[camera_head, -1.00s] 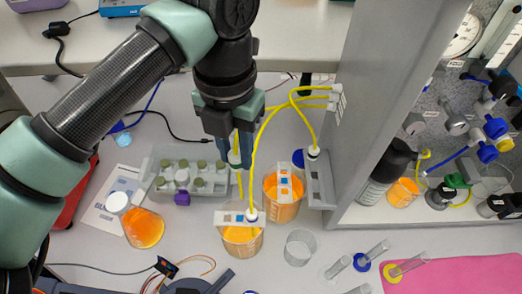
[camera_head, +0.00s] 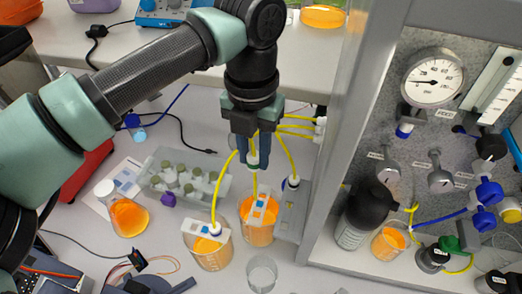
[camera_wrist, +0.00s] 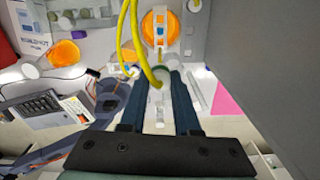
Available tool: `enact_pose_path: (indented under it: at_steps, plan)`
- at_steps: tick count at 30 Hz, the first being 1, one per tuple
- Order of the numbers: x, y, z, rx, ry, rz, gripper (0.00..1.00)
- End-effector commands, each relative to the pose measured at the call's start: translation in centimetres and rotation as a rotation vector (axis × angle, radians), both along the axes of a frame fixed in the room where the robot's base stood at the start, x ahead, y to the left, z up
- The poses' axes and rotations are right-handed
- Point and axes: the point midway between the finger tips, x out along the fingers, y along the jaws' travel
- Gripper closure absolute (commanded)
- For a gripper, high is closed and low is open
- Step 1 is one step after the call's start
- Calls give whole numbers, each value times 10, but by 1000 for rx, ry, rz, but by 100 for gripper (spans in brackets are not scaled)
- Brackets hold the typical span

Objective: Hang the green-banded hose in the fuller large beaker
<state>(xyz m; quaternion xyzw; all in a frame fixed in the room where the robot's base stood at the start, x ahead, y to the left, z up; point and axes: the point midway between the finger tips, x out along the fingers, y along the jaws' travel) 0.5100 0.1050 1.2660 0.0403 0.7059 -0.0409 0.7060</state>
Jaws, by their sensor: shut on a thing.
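My gripper (camera_head: 252,162) is shut on the white, green-banded end of a yellow hose (camera_head: 252,158). It holds this end upright above the right large beaker (camera_head: 258,232), apart from it. That beaker holds orange liquid and looks the fuller. In the wrist view, the held end (camera_wrist: 160,82) sits between both dark fingers, and a beaker with a strip (camera_wrist: 160,30) is beyond.
A further hose end (camera_head: 291,183) stands in a grey rack (camera_head: 291,215) right of the beakers, against the cabinet wall. An empty beaker (camera_head: 261,273) stands in front. A vial tray (camera_head: 165,178) and an orange flask (camera_head: 128,217) are left.

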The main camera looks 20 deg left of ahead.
Motion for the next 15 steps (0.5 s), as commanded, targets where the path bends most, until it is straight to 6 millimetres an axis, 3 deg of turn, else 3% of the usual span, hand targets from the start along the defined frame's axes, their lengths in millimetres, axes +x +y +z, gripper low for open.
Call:
enact_pose_path:
  at_steps: [15]
  plan:
    - [0,-1,-41,-1,1,-3,100]
